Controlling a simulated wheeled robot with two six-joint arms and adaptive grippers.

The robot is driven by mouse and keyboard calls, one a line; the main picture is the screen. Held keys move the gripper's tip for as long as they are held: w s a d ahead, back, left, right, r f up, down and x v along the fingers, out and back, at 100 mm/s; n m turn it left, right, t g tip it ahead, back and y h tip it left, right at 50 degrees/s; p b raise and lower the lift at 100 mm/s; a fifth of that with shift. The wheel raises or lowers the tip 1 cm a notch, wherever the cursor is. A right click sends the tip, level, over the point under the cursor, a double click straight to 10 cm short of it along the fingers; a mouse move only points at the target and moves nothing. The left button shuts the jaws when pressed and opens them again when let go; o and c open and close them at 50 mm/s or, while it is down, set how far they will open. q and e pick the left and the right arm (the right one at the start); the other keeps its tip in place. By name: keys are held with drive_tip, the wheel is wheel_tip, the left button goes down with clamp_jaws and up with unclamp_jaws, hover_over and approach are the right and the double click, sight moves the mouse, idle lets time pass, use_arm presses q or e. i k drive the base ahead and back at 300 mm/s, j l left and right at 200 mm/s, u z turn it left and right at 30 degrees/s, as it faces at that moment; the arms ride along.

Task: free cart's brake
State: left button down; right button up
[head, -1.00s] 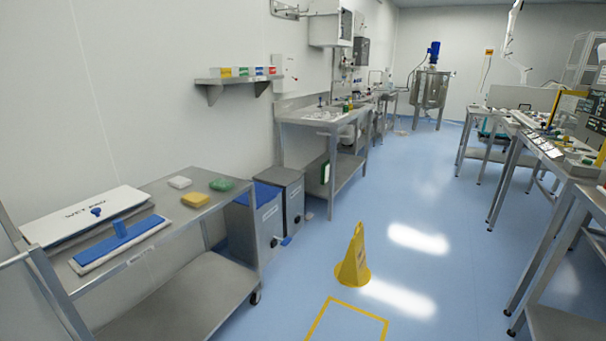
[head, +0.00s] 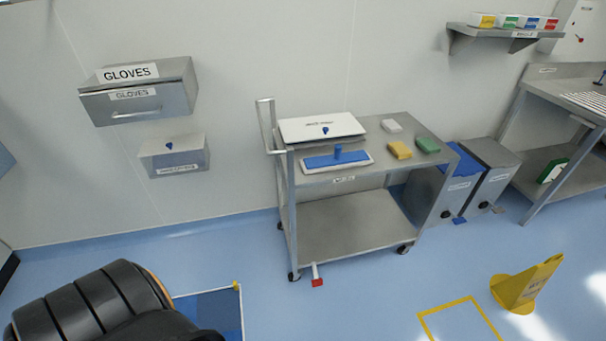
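The metal cart (head: 350,235) stands against the wall in the middle of the head view, with its push handle (head: 265,125) at the left end. A red brake pedal (head: 317,282) sticks out low at the cart's front left, beside a caster. The cart's top holds a white wet pad box (head: 322,128), a blue flat mop head (head: 337,160), and white, yellow and green sponges. A dark part of my own arm shows at the bottom left, well apart from the cart. Neither gripper's fingers are in view.
A yellow floor sign (head: 526,284) and a yellow floor outline (head: 460,318) lie to the right of the cart. Two pedal bins (head: 488,175) stand right behind it. A glove dispenser (head: 140,92) hangs on the wall at left. Blue floor in front of the cart is clear.

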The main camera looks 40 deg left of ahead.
sight(317, 282)
drive_tip(key=u, duration=1.45)
drive_tip(key=l+u, duration=0.2)
drive_tip(key=u, duration=0.5)
drive_tip(key=k+l, duration=0.2)
drive_tip(key=l, duration=0.2)
drive_tip(key=k+l, duration=0.2)
drive_tip(key=l, duration=0.15)
drive_tip(key=k+l, duration=0.2)
drive_tip(key=l, duration=0.2)
drive_tip(key=k+l, duration=0.15)
drive_tip(key=l, duration=0.25)
